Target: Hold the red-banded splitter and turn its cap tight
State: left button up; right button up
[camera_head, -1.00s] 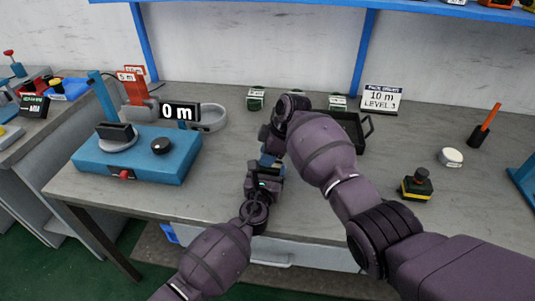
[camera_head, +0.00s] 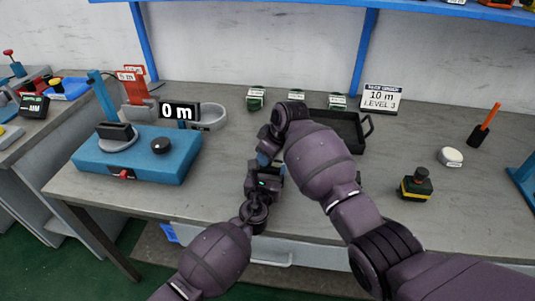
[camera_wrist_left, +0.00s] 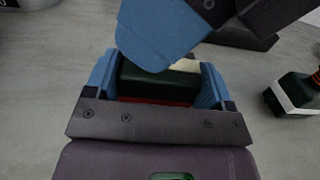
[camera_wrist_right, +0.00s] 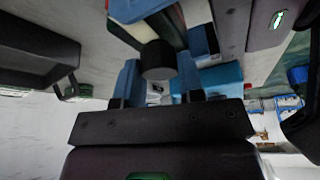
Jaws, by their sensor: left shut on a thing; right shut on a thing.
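The red-banded splitter (camera_wrist_left: 150,84) is a dark green block with a red strip low on its side, seen in the left wrist view. My left gripper (camera_wrist_left: 160,92) is shut on it, with a blue finger on each side. The black round cap (camera_wrist_right: 158,62) shows in the right wrist view between the blue fingers of my right gripper (camera_wrist_right: 160,82), which is shut on it. The right gripper covers the cap side of the splitter in the left wrist view. In the head view both grippers meet above the front of the table, and the splitter is mostly hidden.
A black tray (camera_head: 340,118) lies behind my right arm. Several green-based pieces, one of them here (camera_head: 255,98), stand at the back by a 10 m sign (camera_head: 382,99). A blue machine (camera_head: 137,158) is at left; a yellow-black button box (camera_head: 416,187) and white puck (camera_head: 450,157) are at right.

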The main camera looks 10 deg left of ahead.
pick_arm(q)
jog(key=shift+a+f, duration=0.2)
jog(key=shift+f, duration=0.05)
pick_arm(e)
jog(key=shift+a+r+m, duration=0.1)
jog(key=shift+r+m, duration=0.1)
jog(key=shift+m, duration=0.3)
jog(key=o, duration=0.9)
pick_arm(q)
jog(key=shift+d+r, duration=0.1)
pick_arm(e)
jog(key=shift+o, duration=0.2)
jog(key=shift+f, duration=0.1)
pick_arm(q)
jog(key=shift+r, duration=0.1)
pick_arm(e)
jog(key=v, duration=1.2)
jog(key=shift+s, duration=0.25)
pick_arm(q)
jog(key=o, duration=0.9)
